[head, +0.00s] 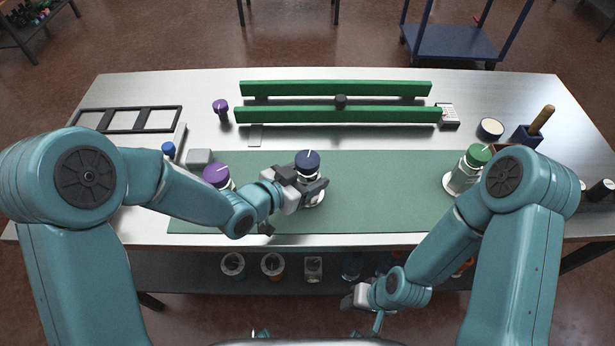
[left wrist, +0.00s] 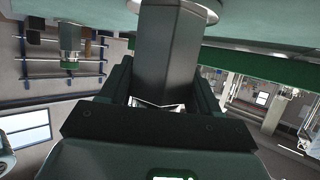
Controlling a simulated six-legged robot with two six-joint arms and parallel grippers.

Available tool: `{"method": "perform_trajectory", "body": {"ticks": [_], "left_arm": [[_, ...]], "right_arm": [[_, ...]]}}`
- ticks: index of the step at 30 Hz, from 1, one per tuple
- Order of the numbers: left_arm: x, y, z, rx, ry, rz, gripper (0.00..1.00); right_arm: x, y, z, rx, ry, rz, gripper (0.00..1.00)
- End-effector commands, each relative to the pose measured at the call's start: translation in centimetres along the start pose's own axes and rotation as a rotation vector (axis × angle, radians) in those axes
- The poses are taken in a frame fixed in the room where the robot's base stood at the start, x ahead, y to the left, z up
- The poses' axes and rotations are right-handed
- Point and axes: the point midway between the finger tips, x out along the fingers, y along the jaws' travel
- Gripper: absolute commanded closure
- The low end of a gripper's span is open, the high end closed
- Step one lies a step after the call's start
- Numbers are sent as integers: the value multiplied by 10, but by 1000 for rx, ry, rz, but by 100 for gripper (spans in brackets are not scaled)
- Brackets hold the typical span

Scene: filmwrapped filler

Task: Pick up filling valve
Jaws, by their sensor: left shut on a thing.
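A valve with a round navy cap (head: 307,159) and a pale base stands on the green mat (head: 385,185), left of its middle. I take it for the filling valve. My left gripper (head: 306,186) is shut on it below the cap, with fingers hiding much of its body. In the left wrist view its dark faceted body (left wrist: 170,60) fills the jaws, with a pale round base above it in that picture. I cannot tell whether the base touches the mat. My right gripper (head: 357,298) hangs in front of the table edge; its jaws are too unclear to read.
A purple-capped valve (head: 216,177) stands left, partly behind my left arm. A green-capped valve (head: 468,166) stands right, near my right arm. Green rails (head: 335,89) lie across the back. A black frame (head: 128,121) lies back left. The mat's middle right is clear.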

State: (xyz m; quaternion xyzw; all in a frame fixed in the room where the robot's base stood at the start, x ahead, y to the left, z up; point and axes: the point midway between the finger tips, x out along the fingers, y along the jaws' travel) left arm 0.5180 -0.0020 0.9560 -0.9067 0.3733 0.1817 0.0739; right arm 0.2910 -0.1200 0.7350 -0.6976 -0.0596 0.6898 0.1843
Motion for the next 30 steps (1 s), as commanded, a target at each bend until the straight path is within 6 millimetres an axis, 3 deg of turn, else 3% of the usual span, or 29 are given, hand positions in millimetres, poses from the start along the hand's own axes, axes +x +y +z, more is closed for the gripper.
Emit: {"method": "perform_trajectory", "body": {"ticks": [7, 15, 21, 30], "left_arm": [[-14, -1, -37, 8, 13, -3, 81], [-47, 0, -114, 8, 15, -4, 81], [-65, 0, -159, 4, 11, -2, 81], [-76, 0, -185, 3, 8, 0, 81]], "right_arm": [[1, 0, 0, 0, 0, 0, 57], [-6, -2, 0, 0, 0, 0, 57], [-21, -8, 0, 0, 0, 0, 57], [-32, -12, 1, 0, 0, 0, 57]]}}
